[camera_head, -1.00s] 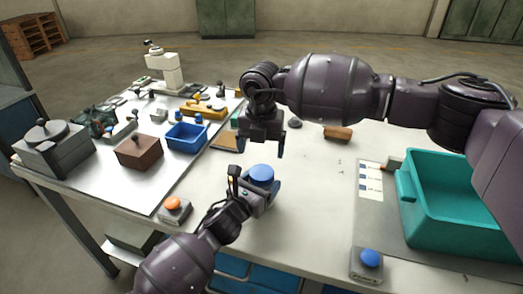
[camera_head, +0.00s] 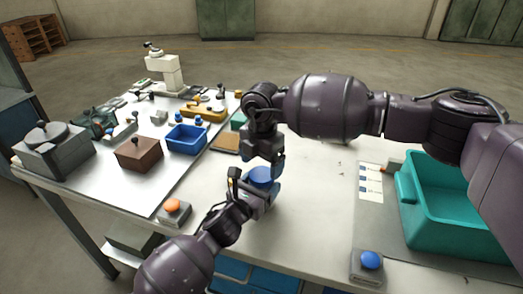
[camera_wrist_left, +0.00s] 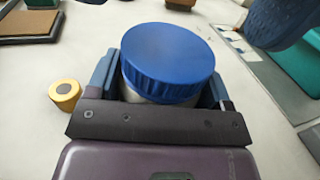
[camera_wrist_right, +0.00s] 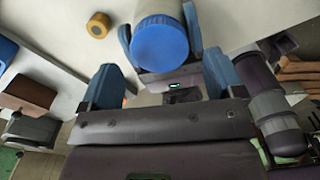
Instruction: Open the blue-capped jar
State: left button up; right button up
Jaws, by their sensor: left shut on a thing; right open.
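My left gripper (camera_head: 257,190) is shut around the jar body from the near side, below the cap. My right gripper (camera_head: 264,165) is above and just behind the jar, pointing down. In the right wrist view its fingers (camera_wrist_right: 160,88) are open and apart, with the blue cap (camera_wrist_right: 160,44) beyond them, not between the fingertips.
A teal bin (camera_head: 455,205) stands at the right. A blue-button box (camera_head: 368,262) and an orange-button box (camera_head: 175,210) sit near the front edge. A blue tray (camera_head: 186,138) and a brown box (camera_head: 139,152) are at the left.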

aim_at(262, 174)
jog(key=shift+f, duration=1.6)
jog(key=shift+c, duration=0.3)
jog(key=c, duration=0.9)
jog(key=n, duration=0.7)
jog(key=o, duration=1)
jog(key=shift+o, duration=0.2)
